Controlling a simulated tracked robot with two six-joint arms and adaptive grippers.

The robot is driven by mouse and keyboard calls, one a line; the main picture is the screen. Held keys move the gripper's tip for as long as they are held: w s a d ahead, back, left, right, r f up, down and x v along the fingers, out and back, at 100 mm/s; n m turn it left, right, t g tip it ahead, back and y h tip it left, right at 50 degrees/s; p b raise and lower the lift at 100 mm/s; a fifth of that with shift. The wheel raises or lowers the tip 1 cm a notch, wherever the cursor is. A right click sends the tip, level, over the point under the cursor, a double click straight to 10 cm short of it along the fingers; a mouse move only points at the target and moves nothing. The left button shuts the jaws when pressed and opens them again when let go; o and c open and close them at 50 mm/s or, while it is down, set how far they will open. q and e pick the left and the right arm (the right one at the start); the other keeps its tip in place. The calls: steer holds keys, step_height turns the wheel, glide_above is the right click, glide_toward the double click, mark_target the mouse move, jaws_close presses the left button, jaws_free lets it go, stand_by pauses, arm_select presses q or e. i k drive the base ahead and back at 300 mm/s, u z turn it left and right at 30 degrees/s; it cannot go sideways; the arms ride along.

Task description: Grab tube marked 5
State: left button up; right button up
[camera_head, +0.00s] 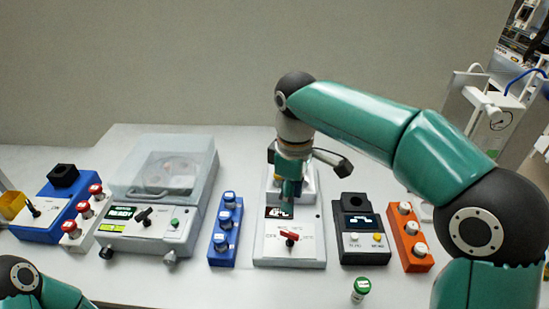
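No number 5 can be read on any tube cap at this size. A green-capped tube (361,290) stands alone on the table at the front. Red-capped tubes (83,207) sit in a white rack, white-labelled tubes (225,220) in a blue rack, and white-capped tubes (411,228) in an orange rack. My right gripper (291,190) hangs over the white device with the red knob, well away from the green-capped tube. Its fingers are partly hidden by my wrist, so whether they are open is unclear. My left gripper is out of view; only a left arm joint shows at lower left.
A white device (290,250) with a red knob stands mid-table. A lidded centrifuge-like machine (160,195) stands left, and a blue device (45,215) with a black block further left. A black device (361,230) stands beside the orange rack (412,260).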

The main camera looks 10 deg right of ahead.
mark_target(278, 180)
steer(key=z, duration=0.05)
steer(key=k, duration=1)
steer(key=u, duration=0.05)
